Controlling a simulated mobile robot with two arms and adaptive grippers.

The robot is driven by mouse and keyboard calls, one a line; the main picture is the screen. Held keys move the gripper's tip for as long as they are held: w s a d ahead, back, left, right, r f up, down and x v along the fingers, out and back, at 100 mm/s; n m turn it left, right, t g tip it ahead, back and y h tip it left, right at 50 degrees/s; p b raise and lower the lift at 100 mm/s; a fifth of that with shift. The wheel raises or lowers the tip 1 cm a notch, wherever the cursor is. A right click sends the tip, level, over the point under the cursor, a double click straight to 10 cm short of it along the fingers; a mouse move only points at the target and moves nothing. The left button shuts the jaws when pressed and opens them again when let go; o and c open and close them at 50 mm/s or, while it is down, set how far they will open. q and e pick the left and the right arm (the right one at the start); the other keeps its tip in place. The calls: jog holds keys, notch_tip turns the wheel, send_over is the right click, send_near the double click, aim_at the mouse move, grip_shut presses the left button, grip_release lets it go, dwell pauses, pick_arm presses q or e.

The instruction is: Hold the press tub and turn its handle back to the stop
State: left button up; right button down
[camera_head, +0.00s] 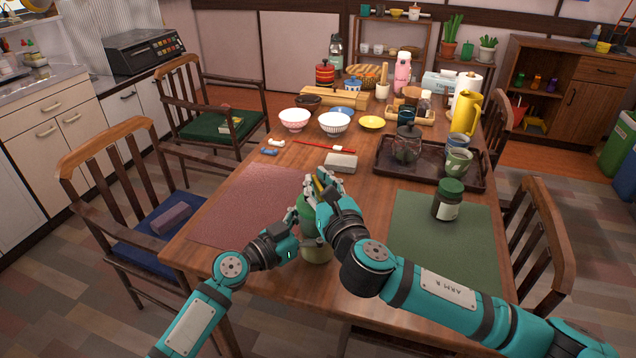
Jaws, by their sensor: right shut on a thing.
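The press tub (306,209) stands upright at the near edge of the table, between the two placemats. It has a green upper part and a pale lower part. My arms hide much of it. My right gripper (318,187) is at the top of the tub, shut on its handle. The fingers mostly hide the handle; a small yellow piece shows there. My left gripper (299,238) is at the tub's left side, low down. Its fingertips are at or against the tub wall, and I cannot tell whether they grip it.
A red placemat (235,205) lies left and a green placemat (425,245) right, with a dark green-lidded jar (448,200) on it. A pale block (341,163) lies behind the tub. A dark tray (385,170) holds a glass pot and cups. Bowls stand farther back.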

jog(key=n+g+y, duration=0.1)
jog(key=n+y, duration=0.1)
jog(key=y, duration=0.1)
jog(key=n+g+y, duration=0.2)
jog(key=y, duration=0.1)
jog(key=shift+w+d+n+g, duration=0.1)
jog(key=shift+d+n+g, duration=0.05)
jog(key=shift+n+g, duration=0.15)
jog(key=n+g+y, duration=0.3)
jog(key=g, duration=0.1)
jog(key=shift+n+y, duration=0.3)
jog(key=shift+y, duration=0.1)
jog(key=n+g+y, duration=0.1)
jog(key=n+g, duration=0.1)
jog(key=g, duration=0.1)
jog(key=n+g+y, duration=0.1)
jog(key=n+g, duration=0.1)
jog(key=g, duration=0.1)
jog(key=shift+w+a+g, duration=0.1)
jog(key=shift+a+g, duration=0.1)
jog(key=shift+g, duration=0.2)
jog(key=shift+n+g, duration=1.6)
jog(key=shift+g, duration=0.6)
jog(key=shift+n+g, duration=0.6)
jog(key=shift+g, duration=0.4)
jog(key=shift+d+f, duration=0.15)
jog(key=c, duration=1.4)
grip_release()
jog(key=shift+v, duration=3.7)
